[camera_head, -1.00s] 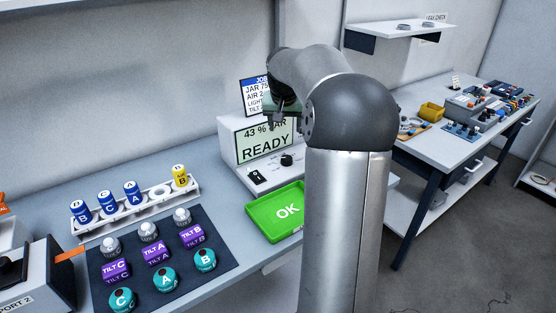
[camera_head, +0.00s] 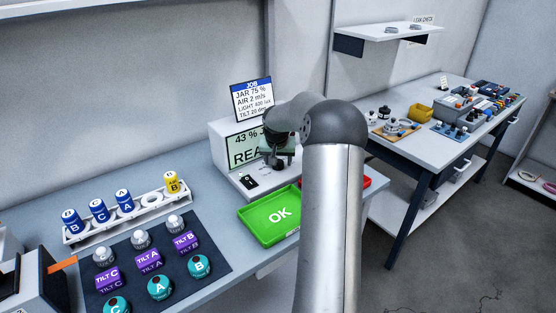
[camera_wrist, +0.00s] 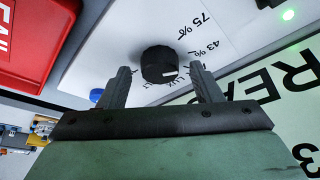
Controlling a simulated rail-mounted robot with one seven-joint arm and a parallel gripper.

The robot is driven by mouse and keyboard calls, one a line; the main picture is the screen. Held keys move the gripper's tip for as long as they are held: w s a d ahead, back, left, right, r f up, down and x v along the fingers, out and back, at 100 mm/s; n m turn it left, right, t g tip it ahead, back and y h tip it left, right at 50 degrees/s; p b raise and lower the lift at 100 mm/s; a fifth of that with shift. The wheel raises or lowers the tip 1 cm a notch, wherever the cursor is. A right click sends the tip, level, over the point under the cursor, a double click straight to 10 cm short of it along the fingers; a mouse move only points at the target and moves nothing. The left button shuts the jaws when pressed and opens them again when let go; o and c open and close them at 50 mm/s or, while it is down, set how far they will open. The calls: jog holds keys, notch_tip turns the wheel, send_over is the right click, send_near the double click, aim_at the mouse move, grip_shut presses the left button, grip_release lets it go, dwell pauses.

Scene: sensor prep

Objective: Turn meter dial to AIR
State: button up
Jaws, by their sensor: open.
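The meter (camera_head: 222,140) is a white box on the bench with a pale green screen reading "43 %", partly hidden by my arm. Its black round dial (camera_wrist: 158,62) shows in the wrist view, with a white mark on its edge. Printed labels sit around the dial, including "75 %" and "43 %"; I cannot read an AIR label. My gripper (camera_wrist: 160,74) is open, one finger at each side of the dial, with gaps visible and no clear contact. In the head view my gripper (camera_head: 277,160) is in front of the meter and hides the dial.
A green OK tray (camera_head: 262,232) lies in front, and a red FAIL tray (camera_wrist: 38,40) is close beside. A JOB sign (camera_head: 252,98) stands behind.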

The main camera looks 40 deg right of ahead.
jog(key=shift+w+f, duration=0.1)
jog(key=shift+f, duration=0.15)
jog(key=c, duration=1)
jog(key=shift+f+m+b, duration=0.1)
jog(key=shift+m+b, duration=0.3)
jog(key=shift+b, duration=0.1)
jog(key=shift+w+m+g+h+b, duration=0.15)
jog(key=shift+m+g+h+b, duration=0.25)
jog(key=shift+m+b, duration=0.55)
jog(key=shift+m+g+h+b, duration=0.3)
jog(key=shift+m+b, duration=0.3)
jog(key=shift+m, duration=0.45)
jog(key=shift+m+g, duration=0.6)
jog(key=shift+m, duration=0.9)
